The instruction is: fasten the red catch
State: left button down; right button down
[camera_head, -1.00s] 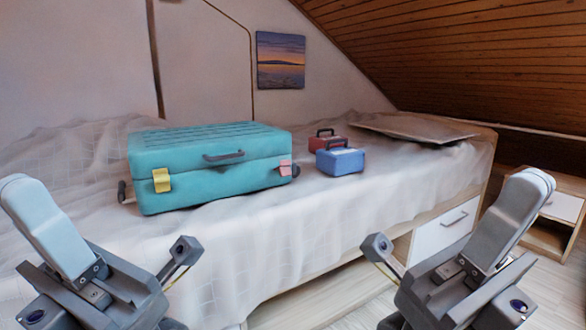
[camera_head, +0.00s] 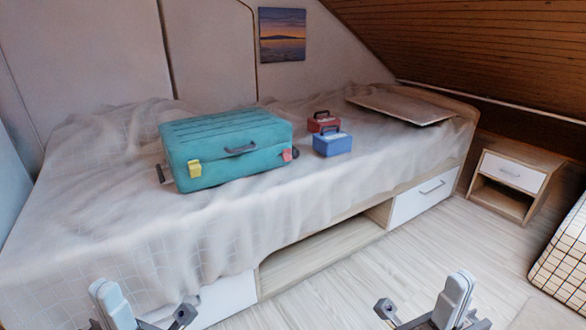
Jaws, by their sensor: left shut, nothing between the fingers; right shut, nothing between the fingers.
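A teal suitcase (camera_head: 225,150) lies closed on the bed, its dark handle (camera_head: 241,149) on the front side. The small red catch (camera_head: 287,155) is at the right end of its front, near the lid seam. It is too small to tell whether it is fastened. A yellow catch (camera_head: 195,168) is at the left end of the front. My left gripper (camera_head: 145,312) is at the bottom edge, left of centre, shut and empty. My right gripper (camera_head: 418,312) is at the bottom edge, right of centre, shut and empty. Both are partly cut off and well apart from the suitcase.
A blue box (camera_head: 332,145) and a red box (camera_head: 323,122) stand right of the suitcase on the bed (camera_head: 330,190). A flat board (camera_head: 402,108) lies beyond. A drawer (camera_head: 424,200) is under the bed, a nightstand (camera_head: 513,180) at right. The floor (camera_head: 420,255) is clear.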

aim_at(287, 156)
jog(key=k, duration=0.65)
jog(key=u, duration=0.3)
jog(key=i, duration=1.2)
jog(key=u, duration=0.75)
